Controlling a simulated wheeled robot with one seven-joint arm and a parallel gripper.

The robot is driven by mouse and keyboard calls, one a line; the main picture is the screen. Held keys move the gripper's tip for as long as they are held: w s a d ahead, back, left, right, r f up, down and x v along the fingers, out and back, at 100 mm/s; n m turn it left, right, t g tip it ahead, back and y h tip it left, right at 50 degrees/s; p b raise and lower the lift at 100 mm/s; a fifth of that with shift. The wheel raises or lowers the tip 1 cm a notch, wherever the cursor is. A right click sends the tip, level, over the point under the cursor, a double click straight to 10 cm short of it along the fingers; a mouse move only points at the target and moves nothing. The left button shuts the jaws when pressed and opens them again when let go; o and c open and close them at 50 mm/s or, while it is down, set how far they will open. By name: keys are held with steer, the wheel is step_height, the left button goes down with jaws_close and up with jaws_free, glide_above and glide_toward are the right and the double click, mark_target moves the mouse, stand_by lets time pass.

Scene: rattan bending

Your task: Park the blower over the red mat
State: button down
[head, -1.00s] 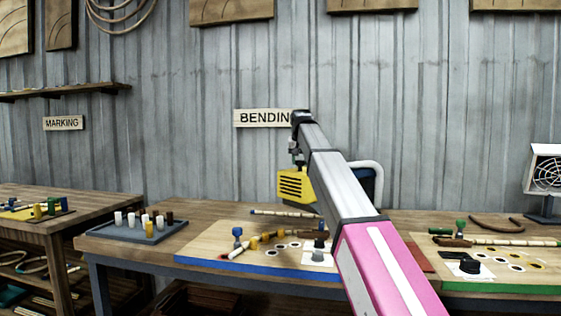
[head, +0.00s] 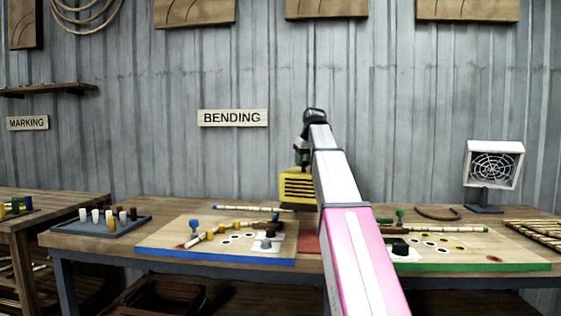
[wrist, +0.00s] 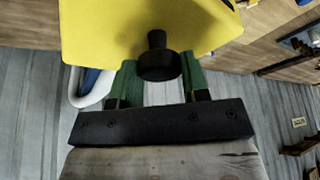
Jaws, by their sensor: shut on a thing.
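The yellow blower (head: 297,187), with dark slots on its side, hangs from my gripper (head: 301,163) behind my arm in the head view. In the wrist view the blower (wrist: 200,25) fills the top, and green fingers of my gripper (wrist: 157,78) are shut at its black knob (wrist: 158,56). The red mat (head: 309,244) lies on the bench between the two bending boards, partly hidden by my arm. In the head picture the blower appears above the mat; its height and depth relative to the mat are hard to tell.
The blue-edged board (head: 170,240) with pegs and a rattan pole lies left of the mat. The green-edged board (head: 480,255) lies right. A grey tray of pegs (head: 75,229) is at left, a fan (head: 494,165) at right.

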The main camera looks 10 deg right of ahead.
steer(key=s+d+n, duration=0.2)
steer(key=s+d, duration=0.2)
steer(key=d, duration=0.7)
steer(key=shift+y, duration=0.4)
steer(key=shift+s+g, duration=0.1)
steer(key=shift+g, duration=0.2)
steer(key=c, duration=0.6)
jaws_free()
steer(key=shift+c, duration=0.2)
steer(key=v, duration=1)
steer(key=shift+s+r, duration=0.2)
steer(key=shift+r, duration=0.15)
